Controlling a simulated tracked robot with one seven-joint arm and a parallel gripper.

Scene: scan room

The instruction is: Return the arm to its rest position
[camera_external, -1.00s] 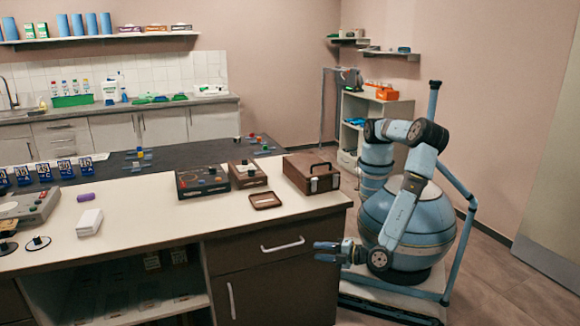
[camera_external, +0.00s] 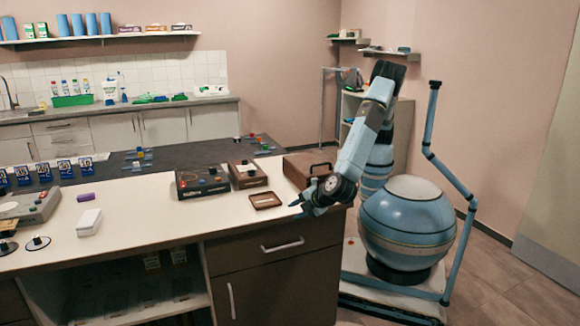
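My arm rises from my tracked base, its elbow high in front of the back wall. Its forearm slopes down and left to the wrist. My gripper (camera_external: 303,203) is small and dark, at the right end of the white counter (camera_external: 140,215), in front of the brown case. It points left. The fingers are too small and partly hidden by the wrist to tell their opening, and I see no object in them. Whether the gripper touches the counter cannot be told.
The brown case (camera_external: 308,162) is partly covered by my wrist. A small brown tray (camera_external: 265,201), a brown button box (camera_external: 247,174) and a black button box (camera_external: 201,181) stand to the left. Open floor (camera_external: 510,270) lies at the right.

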